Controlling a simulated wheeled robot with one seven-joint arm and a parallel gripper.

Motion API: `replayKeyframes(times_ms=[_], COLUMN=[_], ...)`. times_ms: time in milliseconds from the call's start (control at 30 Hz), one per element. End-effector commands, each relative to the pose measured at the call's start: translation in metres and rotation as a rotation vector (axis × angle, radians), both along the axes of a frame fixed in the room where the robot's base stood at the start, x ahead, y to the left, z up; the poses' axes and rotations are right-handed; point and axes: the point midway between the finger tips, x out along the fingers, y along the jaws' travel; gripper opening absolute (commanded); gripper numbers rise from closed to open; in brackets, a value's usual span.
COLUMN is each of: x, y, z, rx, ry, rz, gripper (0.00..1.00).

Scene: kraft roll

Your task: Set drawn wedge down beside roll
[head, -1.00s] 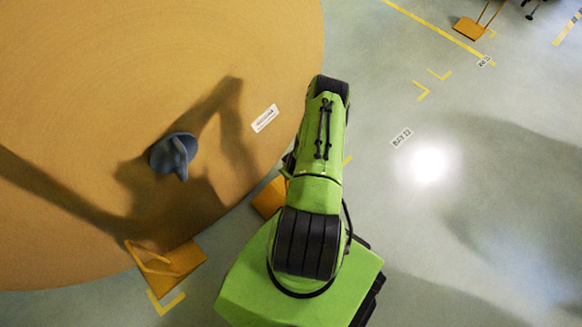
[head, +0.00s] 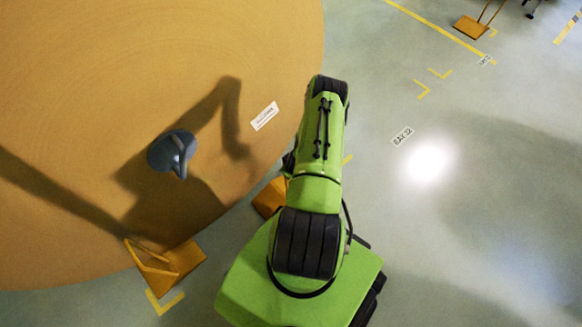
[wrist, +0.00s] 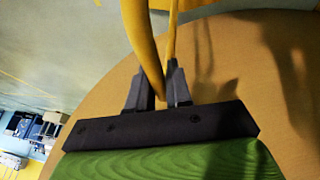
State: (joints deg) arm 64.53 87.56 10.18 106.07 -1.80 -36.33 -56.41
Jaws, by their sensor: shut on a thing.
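The roll (head: 80,90) is a huge tan disc seen from above, filling the left of the head view; its curved edge also crosses the wrist view (wrist: 235,60). In the wrist view my gripper (wrist: 160,82) is shut on the yellow bar handle (wrist: 147,45) of the drawn wedge. The wedge's body is mostly out of that view. In the head view my arm hides the gripper. An orange block (head: 270,197), partly covered by my arm at the roll's edge, may be this wedge; I cannot tell whether it touches the floor.
Another orange wedge (head: 172,270) with a handle lies against the roll's lower edge, by a yellow corner mark. A blue plug (head: 172,151) sits on the roll. A further orange wedge (head: 470,27) is far off at top right. The floor (head: 470,170) on the right is clear.

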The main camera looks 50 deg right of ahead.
Motion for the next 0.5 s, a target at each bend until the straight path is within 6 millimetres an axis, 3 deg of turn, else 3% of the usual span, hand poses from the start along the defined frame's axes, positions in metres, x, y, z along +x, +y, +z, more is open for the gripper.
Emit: replayKeyframes(times_ms=[100, 133, 300, 500], x=[0.0011, 0.0011, 0.0008, 0.0003], y=[0.0021, 0.0024, 0.0028, 0.0022], z=[-0.0029, -0.0025, -0.0025, -0.0024], rx=[0.005, 0.006, 0.007, 0.005], ry=[-0.002, -0.002, -0.001, 0.0], rz=[0.0, 0.001, 0.002, 0.001], gripper=[0.0, 0.24, 0.49, 0.49])
